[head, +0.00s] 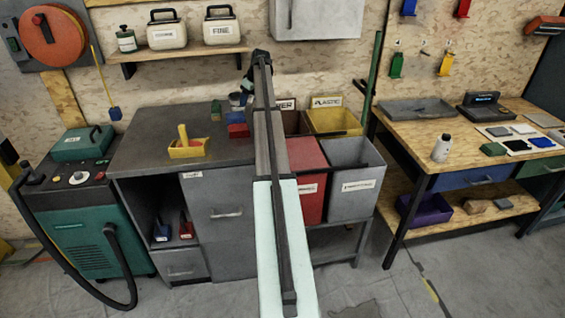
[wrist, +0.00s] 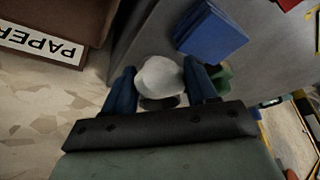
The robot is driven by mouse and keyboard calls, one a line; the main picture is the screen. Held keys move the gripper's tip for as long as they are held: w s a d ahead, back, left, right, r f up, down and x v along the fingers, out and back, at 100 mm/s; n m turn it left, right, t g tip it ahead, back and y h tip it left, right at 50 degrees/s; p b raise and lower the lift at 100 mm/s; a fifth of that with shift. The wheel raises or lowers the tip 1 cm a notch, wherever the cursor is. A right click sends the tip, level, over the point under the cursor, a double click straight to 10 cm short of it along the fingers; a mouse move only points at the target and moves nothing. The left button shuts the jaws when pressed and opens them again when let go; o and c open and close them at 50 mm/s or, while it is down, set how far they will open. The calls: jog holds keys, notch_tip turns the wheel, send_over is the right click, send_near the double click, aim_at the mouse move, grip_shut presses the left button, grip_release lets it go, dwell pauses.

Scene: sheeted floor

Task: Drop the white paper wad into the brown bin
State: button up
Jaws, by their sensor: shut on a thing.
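The white paper wad (wrist: 160,75) is between the blue fingertips of my gripper (wrist: 163,80) in the wrist view, and the gripper is shut on it. The brown bin (wrist: 62,14) with a PAPER label shows at the upper left of the wrist view, to the side of the wad. In the head view the brown bin (head: 297,122) stands just right of my arm, partly hidden by it. My gripper (head: 246,86) is small there, over the back of the grey bench, left of the bin. I cannot make out the wad clearly in the head view.
A yellow PLASTIC bin (head: 336,121), a red bin (head: 309,167) and a grey bin (head: 352,182) surround the brown bin. The grey bench (head: 150,150) carries a yellow tray (head: 187,149) and small blocks. A blue block (wrist: 211,32) lies near my fingers.

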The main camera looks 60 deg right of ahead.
jog(key=s+d+f, duration=0.1)
jog(key=s+d, duration=0.3)
jog(key=d, duration=0.4)
jog(key=s+d+f, duration=0.1)
jog(key=s+d, duration=0.3)
jog(key=d, duration=0.5)
jog(key=shift+s+f, duration=0.15)
jog(key=shift+f, duration=2.65)
jog(key=o, duration=1.3)
jog(key=shift+r, duration=0.1)
jog(key=v, duration=1.3)
jog(key=shift+s+a+r, duration=0.1)
jog(key=shift+r, duration=0.2)
